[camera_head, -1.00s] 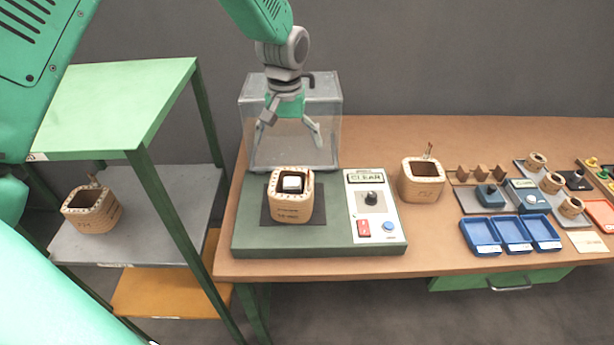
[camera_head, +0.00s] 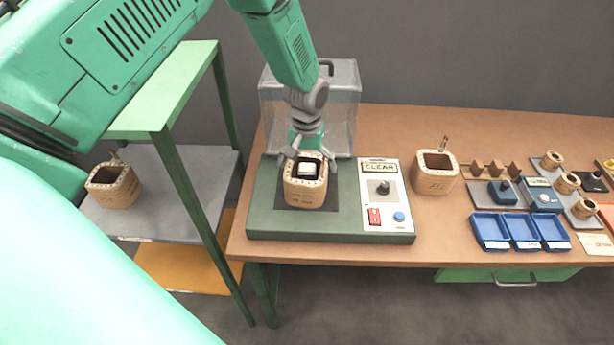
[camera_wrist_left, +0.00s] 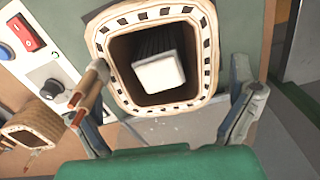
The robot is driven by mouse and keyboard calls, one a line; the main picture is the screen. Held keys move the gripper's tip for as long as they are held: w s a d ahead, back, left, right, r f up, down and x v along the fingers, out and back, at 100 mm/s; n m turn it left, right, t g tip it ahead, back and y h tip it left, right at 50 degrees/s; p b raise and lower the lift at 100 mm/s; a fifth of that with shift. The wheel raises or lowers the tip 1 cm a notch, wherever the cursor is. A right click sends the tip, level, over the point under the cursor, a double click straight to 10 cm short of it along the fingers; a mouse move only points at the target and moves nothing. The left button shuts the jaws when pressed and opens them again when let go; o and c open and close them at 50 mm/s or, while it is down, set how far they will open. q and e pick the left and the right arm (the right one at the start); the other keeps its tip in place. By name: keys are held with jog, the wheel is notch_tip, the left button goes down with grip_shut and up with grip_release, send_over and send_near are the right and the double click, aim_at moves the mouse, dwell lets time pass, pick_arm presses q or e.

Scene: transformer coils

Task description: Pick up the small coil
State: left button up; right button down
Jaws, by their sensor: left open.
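A square tan wooden coil (camera_head: 304,196) stands on the dark pad of the green tester, with a white-topped block inside its opening. My left gripper (camera_head: 307,156) is open just above and behind it. In the left wrist view the coil's rim (camera_wrist_left: 150,14) lies below the spread fingers of the left gripper (camera_wrist_left: 168,105), and a brown lead stands by the left finger. Contact cannot be told. Similar coils stand on the bench (camera_head: 434,180) and grey shelf (camera_head: 114,190). Several smaller round coils (camera_head: 567,183) sit on a grey tray at the right. My right gripper is out of view.
A clear box (camera_head: 340,105) stands behind the tester (camera_head: 260,222). The tester's panel has a knob, a red switch and a blue button. Blue trays (camera_head: 520,246) lie at the bench's front right. A green-framed shelf (camera_head: 185,200) stands left of the bench.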

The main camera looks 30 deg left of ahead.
pick_arm(q)
jog(key=shift+w+f, duration=0.15)
jog(key=shift+f, duration=0.75)
jog(key=shift+r, duration=0.15)
jog(key=c, duration=1.3)
